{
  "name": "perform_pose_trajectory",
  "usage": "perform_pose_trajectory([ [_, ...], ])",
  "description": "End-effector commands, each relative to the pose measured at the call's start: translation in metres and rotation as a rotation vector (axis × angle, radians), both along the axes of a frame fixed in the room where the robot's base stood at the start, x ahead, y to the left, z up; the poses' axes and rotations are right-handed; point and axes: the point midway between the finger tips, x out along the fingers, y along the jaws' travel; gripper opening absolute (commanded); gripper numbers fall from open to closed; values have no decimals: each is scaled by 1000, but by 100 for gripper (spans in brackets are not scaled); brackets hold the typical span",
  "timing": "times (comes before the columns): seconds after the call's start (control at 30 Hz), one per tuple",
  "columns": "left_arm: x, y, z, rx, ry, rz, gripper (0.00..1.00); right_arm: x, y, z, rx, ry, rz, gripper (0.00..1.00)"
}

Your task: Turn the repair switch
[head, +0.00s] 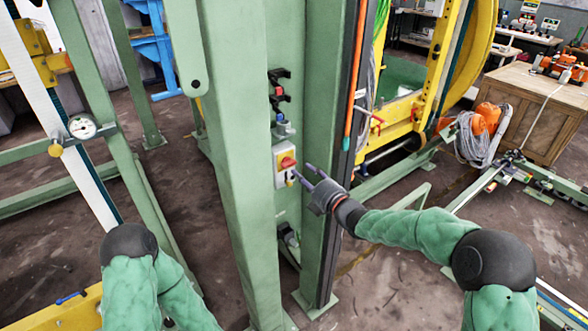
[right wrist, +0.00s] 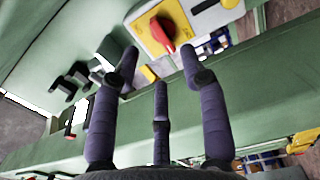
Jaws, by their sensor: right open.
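The repair switch (head: 287,162) is a red rotary knob on a yellow plate, on a pale box fixed to the green column. In the right wrist view the red knob (right wrist: 163,34) points diagonally, just beyond the fingertips at the top. My right gripper (head: 302,175) is open and empty, its dark fingers reaching left toward the switch box. In the right wrist view its fingers (right wrist: 160,68) are spread below the knob, with a visible gap and no clear contact. My left arm shows at the lower left, but its gripper is out of view.
Green columns (head: 228,150) stand on both sides of the switch. Black brackets (head: 279,85) with small red and blue parts are above it. A pressure gauge (head: 82,126) is at the left. A wooden crate (head: 535,110) with orange items stands at the right.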

Motion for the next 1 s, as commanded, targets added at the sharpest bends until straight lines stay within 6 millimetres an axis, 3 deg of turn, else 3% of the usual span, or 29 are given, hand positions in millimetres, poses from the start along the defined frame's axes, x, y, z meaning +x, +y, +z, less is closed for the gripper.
perform_pose_trajectory([
  [0.33, 0, 0, -9, 0, 0, 0, 69, 40, 30, -2, 0, 2, 1, 44],
  [0.8, 0, 0, -10, 0, 0, 0, 69, 48, 35, -1, 0, 3, -1, 44],
  [0.93, 0, 0, -10, 0, 0, 0, 69, 48, 35, -1, 0, 3, -1, 7],
  [0.97, 0, 0, -10, 0, 0, 0, 69, 48, 35, -1, 0, 3, -1, 0],
  [1.0, 0, 0, -10, 0, 0, 0, 69, 48, 35, -1, 0, 3, -1, 0],
])
